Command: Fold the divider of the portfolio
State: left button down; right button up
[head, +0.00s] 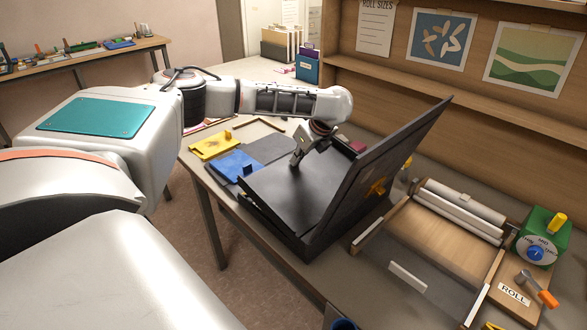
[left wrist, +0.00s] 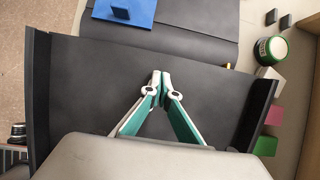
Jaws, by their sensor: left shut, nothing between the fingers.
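The black portfolio (head: 345,215) lies open on the table, with its lid (head: 395,150) tilted up on the right side. A flat dark panel (head: 265,195), which looks like the divider, lies across the base. In the left wrist view the panel (left wrist: 90,85) fills the middle, between raised dark side edges. My left gripper (head: 295,161) is over the panel's far part, fingers pointing down. Its fingertips (left wrist: 160,76) are together and empty. I cannot tell whether they touch the panel. My right gripper is not in view.
A wooden tray with white rolls (head: 462,205) and a green device (head: 541,237) stand to the right. A shelf back wall (head: 450,95) rises behind the lid.

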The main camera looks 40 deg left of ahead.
aim_at(293, 170)
pick_arm(q)
jog(key=x, duration=0.3)
jog(key=shift+d+f, duration=0.15)
jog(key=shift+f, duration=0.35)
jog(key=shift+s+f, duration=0.25)
jog(key=shift+f, duration=0.15)
jog(key=shift+s+f, duration=0.1)
jog(key=shift+f, duration=0.05)
dwell(0.6)
jog(key=shift+w+r, duration=0.2)
jog(key=shift+r, duration=0.6)
jog(key=shift+w+r, duration=0.15)
jog(key=shift+r, duration=3.2)
jog(key=v, duration=1.2)
